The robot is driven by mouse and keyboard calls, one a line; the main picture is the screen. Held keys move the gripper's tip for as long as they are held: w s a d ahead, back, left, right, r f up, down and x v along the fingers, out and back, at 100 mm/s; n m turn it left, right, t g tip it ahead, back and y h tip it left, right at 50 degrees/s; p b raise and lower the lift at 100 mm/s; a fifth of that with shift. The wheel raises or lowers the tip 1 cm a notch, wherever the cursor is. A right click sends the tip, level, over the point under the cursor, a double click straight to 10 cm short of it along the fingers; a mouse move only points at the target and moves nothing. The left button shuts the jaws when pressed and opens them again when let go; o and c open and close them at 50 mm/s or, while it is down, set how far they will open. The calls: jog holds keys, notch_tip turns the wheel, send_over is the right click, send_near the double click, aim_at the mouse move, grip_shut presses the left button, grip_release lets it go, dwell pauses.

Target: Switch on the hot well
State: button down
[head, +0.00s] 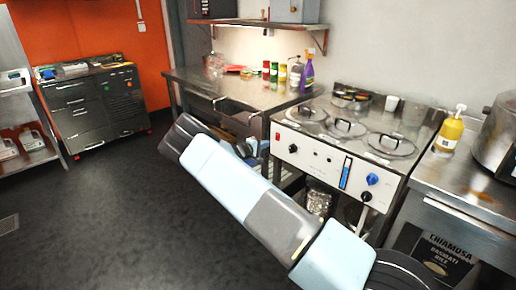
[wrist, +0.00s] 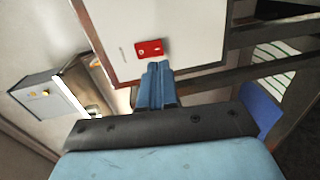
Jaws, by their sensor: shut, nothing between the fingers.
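The hot well (head: 345,140) is a steel unit with round lidded wells on top and a white front panel. A red switch (head: 277,137) sits at the panel's upper left; blue and black knobs are at its right. In the wrist view the red switch (wrist: 150,48) is on the white panel (wrist: 185,30), just beyond the tips of my gripper (wrist: 156,68). My gripper is shut and empty, its blue fingers together and pointing at the switch. I cannot tell whether the tips touch it. In the head view my arm hides most of the gripper.
A steel table (head: 225,88) with bottles stands left of the hot well. A counter (head: 470,185) with a yellow pump bottle (head: 449,131) and a large pot (head: 499,135) is at the right. A dark drawer cabinet (head: 95,108) stands back left. The left floor is clear.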

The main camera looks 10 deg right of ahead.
aim_at(277, 140)
jog(key=shift+x, duration=2.75)
